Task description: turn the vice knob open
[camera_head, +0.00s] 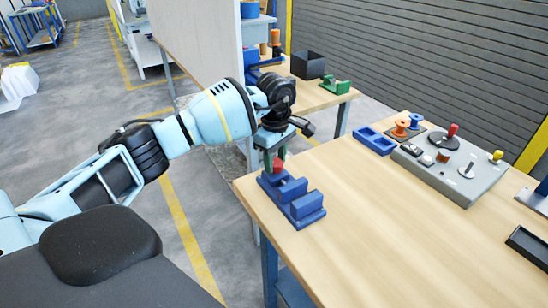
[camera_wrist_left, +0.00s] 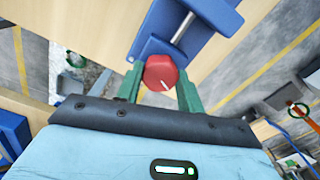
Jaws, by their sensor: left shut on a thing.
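The blue vice (camera_head: 295,198) stands at the near left corner of the wooden table. Its red knob (camera_head: 278,165) is on the side toward my arm. My left gripper (camera_head: 275,158) reaches down to the knob from the left, its green fingers around it. In the left wrist view the red knob (camera_wrist_left: 160,73), with a white mark on its face, sits between the two green fingers (camera_wrist_left: 161,90), which are shut on it. The vice's blue body and metal screw (camera_wrist_left: 183,27) show behind the knob. My right gripper is not in view.
A grey board (camera_head: 455,172) with pegs and knobs, a blue tray (camera_head: 375,141) and orange and blue spools (camera_head: 401,128) are at the table's back. A dark tray (camera_head: 528,245) lies at right. The table's middle is clear. A green vice (camera_head: 335,85) stands on another table behind.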

